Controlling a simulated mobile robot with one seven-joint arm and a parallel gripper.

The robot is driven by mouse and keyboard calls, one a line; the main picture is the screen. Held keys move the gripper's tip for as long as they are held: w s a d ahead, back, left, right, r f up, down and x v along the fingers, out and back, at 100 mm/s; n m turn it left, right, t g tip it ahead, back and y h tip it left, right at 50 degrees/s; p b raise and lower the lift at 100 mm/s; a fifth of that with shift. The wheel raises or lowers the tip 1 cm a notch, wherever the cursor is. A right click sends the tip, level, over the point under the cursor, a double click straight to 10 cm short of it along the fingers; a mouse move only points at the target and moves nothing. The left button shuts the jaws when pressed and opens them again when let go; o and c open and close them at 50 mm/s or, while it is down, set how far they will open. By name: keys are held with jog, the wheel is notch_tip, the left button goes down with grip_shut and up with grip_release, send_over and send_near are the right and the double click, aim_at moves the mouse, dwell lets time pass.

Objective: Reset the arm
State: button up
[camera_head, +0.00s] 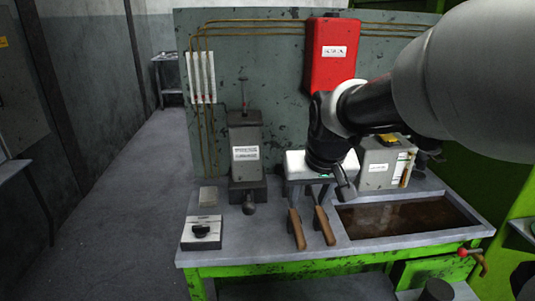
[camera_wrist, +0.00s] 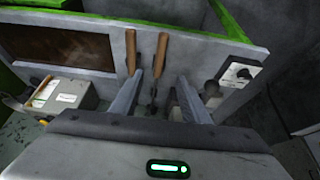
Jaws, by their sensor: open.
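My gripper (camera_wrist: 161,74) is open, its two grey fingers spread apart in the wrist view. Nothing shows held between them. In the head view my arm reaches in from the upper right and bends down over the bench (camera_head: 262,238). The tong handles (camera_head: 324,226) there point toward the front edge. My wrist and hand hide the tongs' far ends. I cannot tell the exact gap between my fingers and the tongs.
A dark recessed tank (camera_head: 405,217) lies right of the handles. A grey labelled box (camera_head: 383,165) stands behind it. A lever unit (camera_head: 246,155) and a switch box (camera_head: 202,233) stand left. A red box (camera_head: 332,52) hangs on the back panel. Open floor (camera_head: 120,220) lies left.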

jog(key=s+r, duration=0.3)
jog(key=s, duration=1.5)
notch_tip(320, 180, up, 15)
jog(key=p, duration=1.5)
jog(key=shift+w+t, duration=0.15)
jog(key=shift+t, duration=0.15)
